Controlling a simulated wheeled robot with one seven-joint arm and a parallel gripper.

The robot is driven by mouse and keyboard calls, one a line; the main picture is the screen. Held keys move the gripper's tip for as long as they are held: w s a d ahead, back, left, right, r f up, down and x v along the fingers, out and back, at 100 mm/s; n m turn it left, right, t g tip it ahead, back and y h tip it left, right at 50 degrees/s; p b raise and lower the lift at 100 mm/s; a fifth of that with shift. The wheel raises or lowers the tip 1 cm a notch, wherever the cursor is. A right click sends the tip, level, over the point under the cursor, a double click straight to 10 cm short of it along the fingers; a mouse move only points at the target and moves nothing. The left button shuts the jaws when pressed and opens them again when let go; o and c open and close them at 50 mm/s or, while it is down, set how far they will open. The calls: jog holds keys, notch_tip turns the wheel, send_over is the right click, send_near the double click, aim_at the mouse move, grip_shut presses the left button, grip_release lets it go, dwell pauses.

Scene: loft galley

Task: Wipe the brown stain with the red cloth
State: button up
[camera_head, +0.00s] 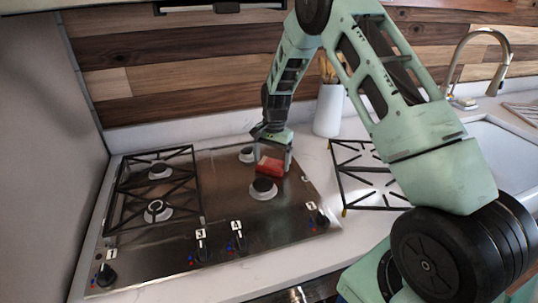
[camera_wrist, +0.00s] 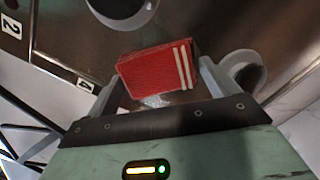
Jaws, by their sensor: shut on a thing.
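The red cloth (camera_head: 269,167), a folded block with pale stripes, is at the right half of the steel cooktop (camera_head: 225,215), between two uncovered burners. In the wrist view the cloth (camera_wrist: 155,72) lies across the space between my gripper's fingers. My gripper (camera_head: 272,152) points down and is shut on the cloth. I cannot tell whether the cloth touches the steel. I cannot make out the brown stain clearly in either view; a brownish patch shows just below the cloth in the wrist view, partly hidden by it and the fingers.
A black grate (camera_head: 157,190) covers the left burners. Another grate (camera_head: 362,172) lies on the counter right of the cooktop. Uncovered burners (camera_head: 263,189) and (camera_head: 247,154) flank the cloth. Knobs (camera_head: 239,241) line the front edge. A white utensil holder (camera_head: 328,110) stands behind; the sink is far right.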

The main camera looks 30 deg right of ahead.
aim_at(277, 170)
jog(key=shift+s+a+f, duration=0.1)
jog(key=shift+s+a, duration=0.15)
jog(key=shift+s, duration=0.65)
jog(key=shift+s+a+f, duration=0.1)
jog(key=shift+s+a, duration=0.1)
jog(key=shift+s, duration=0.7)
jog(key=shift+s+a+f, duration=0.1)
jog(key=shift+s, duration=0.3)
notch_tip(277, 170, up, 4)
jog(key=p, duration=0.3)
jog(key=shift+a, duration=0.1)
jog(key=shift+w+r+p, duration=0.1)
jog(key=shift+r+p, duration=0.85)
jog(key=shift+r, duration=0.15)
